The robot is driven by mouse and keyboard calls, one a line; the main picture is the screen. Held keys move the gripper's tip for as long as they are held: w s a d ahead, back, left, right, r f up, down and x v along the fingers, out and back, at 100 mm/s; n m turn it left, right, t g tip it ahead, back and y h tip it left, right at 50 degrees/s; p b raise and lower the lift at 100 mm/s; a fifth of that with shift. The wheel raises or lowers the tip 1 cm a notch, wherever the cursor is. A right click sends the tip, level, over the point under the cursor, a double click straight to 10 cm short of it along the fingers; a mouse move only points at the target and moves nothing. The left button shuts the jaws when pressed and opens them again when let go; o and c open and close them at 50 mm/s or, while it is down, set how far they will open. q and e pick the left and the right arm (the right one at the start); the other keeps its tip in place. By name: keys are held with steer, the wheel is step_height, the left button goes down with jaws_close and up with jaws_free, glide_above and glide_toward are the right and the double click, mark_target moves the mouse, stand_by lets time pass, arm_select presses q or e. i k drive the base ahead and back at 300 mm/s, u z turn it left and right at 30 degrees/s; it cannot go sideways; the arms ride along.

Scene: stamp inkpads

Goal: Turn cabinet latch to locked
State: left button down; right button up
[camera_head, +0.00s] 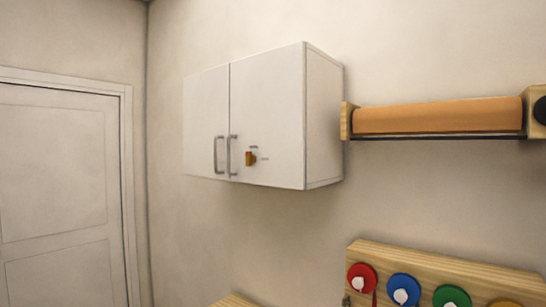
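A white wall cabinet (270,85) with two doors hangs on the wall near the middle of the head view. Both doors look closed. A small orange-brown latch (250,158) sits low on the right door, to the right of the two grey handles. Small dark marks show above the latch and to its right. The latch looks roughly upright, but it is too small to tell its exact setting. Neither of my grippers is in view.
A roll of brown paper (438,116) is mounted on the wall right of the cabinet. Below it a wooden rack (440,262) carries several coloured round items. A white door (60,190) is at the left. The space before the cabinet looks clear.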

mark_target(250, 158)
steer(key=z, duration=0.1)
steer(key=i, duration=0.6)
steer(key=u, duration=1.65)
